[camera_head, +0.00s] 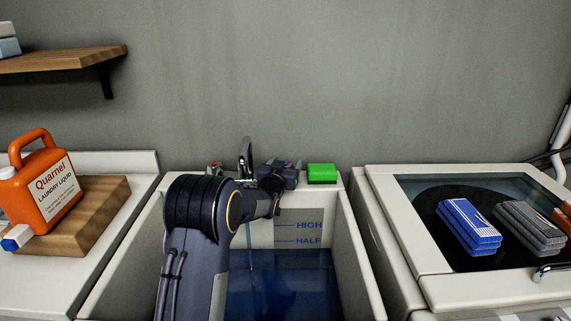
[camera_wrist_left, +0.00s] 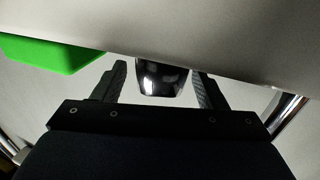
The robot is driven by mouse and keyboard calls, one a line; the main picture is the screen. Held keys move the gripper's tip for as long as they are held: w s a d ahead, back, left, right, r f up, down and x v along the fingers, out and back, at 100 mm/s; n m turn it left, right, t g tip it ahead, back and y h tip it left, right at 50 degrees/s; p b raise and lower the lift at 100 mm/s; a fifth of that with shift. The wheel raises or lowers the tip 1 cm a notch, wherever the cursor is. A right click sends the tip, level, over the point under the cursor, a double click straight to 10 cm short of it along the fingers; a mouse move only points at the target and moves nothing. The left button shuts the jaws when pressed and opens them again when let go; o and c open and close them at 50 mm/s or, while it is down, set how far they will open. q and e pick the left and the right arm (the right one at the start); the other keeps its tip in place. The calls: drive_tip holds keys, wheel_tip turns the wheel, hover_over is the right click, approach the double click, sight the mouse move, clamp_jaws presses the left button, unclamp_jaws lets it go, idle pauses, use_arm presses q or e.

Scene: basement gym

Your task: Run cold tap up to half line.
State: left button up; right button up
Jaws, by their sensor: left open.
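The sink (camera_head: 345,240) holds blue water (camera_head: 285,285). Its surface meets the back wall slightly below the HALF line (camera_head: 307,241); a HIGH line (camera_head: 309,225) is above. A chrome spout (camera_head: 246,158) stands at the back rim, with a red-marked tap (camera_head: 213,168) to its left. My left gripper (camera_head: 282,170) is at the back rim right of the spout and covers most of what is there. In the left wrist view its open fingers (camera_wrist_left: 162,78) stand either side of a glossy dark knob (camera_wrist_left: 161,76), apparently the cold tap. I cannot tell whether they touch it. My right gripper is out of view.
A green block (camera_head: 322,173) sits on the rim just right of my left gripper.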

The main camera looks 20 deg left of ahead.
use_arm(q)
drive_tip(key=c, duration=1)
drive_tip(key=shift+a+f, duration=0.1)
drive_tip(key=shift+f, duration=0.05)
drive_tip(key=shift+m+h+b, duration=0.7)
drive_tip(key=shift+h, duration=0.4)
drive_tip(key=o, duration=1)
drive_tip(key=shift+s, duration=0.1)
drive_tip(key=s, duration=0.7)
drive_tip(key=shift+s+b, duration=0.35)
drive_tip(key=shift+b, duration=0.1)
